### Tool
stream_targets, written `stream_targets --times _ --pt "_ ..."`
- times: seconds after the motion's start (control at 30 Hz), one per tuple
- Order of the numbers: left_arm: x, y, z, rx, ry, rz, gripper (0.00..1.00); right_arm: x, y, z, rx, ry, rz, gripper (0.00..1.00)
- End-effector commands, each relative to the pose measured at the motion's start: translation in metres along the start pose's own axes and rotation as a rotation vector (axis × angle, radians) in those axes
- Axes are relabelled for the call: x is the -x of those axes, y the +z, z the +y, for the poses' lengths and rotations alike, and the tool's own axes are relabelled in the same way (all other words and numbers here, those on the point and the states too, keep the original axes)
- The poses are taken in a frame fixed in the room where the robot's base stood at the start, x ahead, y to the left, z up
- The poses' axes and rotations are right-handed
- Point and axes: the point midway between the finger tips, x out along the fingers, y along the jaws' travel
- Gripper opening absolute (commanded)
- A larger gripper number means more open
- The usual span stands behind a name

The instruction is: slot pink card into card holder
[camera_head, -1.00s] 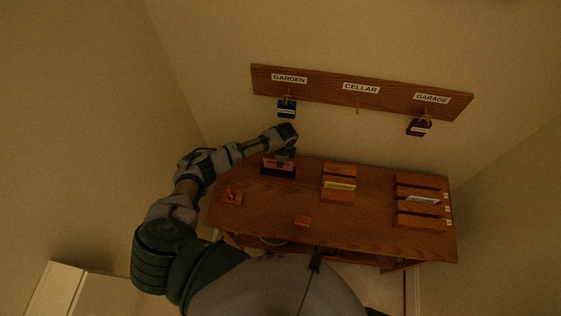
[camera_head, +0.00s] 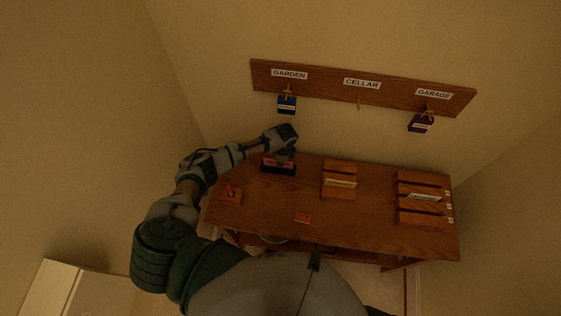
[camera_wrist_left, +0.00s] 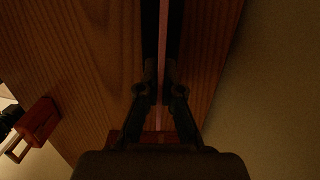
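The pink card (camera_head: 274,161) stands upright at a black stand (camera_head: 279,171) at the desk's back left; whether its lower edge is seated there I cannot tell. My left gripper (camera_head: 287,153) is at the card from above. In the left wrist view the card shows edge-on as a thin pink strip (camera_wrist_left: 163,60), with the dark fingers (camera_wrist_left: 160,92) close on both sides, seemingly shut on it. A wooden holder (camera_head: 339,167) with a yellow card (camera_head: 340,183) stands mid-desk. My right gripper is out of view.
A wooden rack (camera_head: 420,179) with several slots and a white card (camera_head: 424,197) stands at right. A small wooden block with a red piece (camera_head: 231,195) sits at left. A labelled hook board (camera_head: 362,90) hangs above.

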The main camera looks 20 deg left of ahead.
Motion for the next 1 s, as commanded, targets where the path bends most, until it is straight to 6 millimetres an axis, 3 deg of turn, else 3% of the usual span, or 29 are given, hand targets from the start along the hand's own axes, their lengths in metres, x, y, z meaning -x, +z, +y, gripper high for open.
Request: stream_targets --times 0.1,0.23,0.27,0.53,0.67,1.0 --pt "-0.004 -0.001 0.000 0.000 0.000 0.000 0.00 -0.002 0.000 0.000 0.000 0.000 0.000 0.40" --pt "-0.003 0.000 0.000 0.000 0.000 0.000 0.34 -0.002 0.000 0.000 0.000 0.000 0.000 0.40" --pt "-0.003 0.000 0.000 0.000 0.000 0.000 0.35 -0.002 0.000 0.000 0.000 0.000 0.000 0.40" --pt "-0.002 0.000 0.000 0.000 0.000 0.000 0.35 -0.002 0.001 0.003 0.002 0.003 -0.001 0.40" --pt "0.008 0.000 -0.001 -0.001 -0.001 0.001 0.35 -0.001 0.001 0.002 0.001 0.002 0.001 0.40" --pt "0.080 0.000 -0.002 0.000 -0.003 0.002 0.35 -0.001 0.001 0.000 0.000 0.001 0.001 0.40"
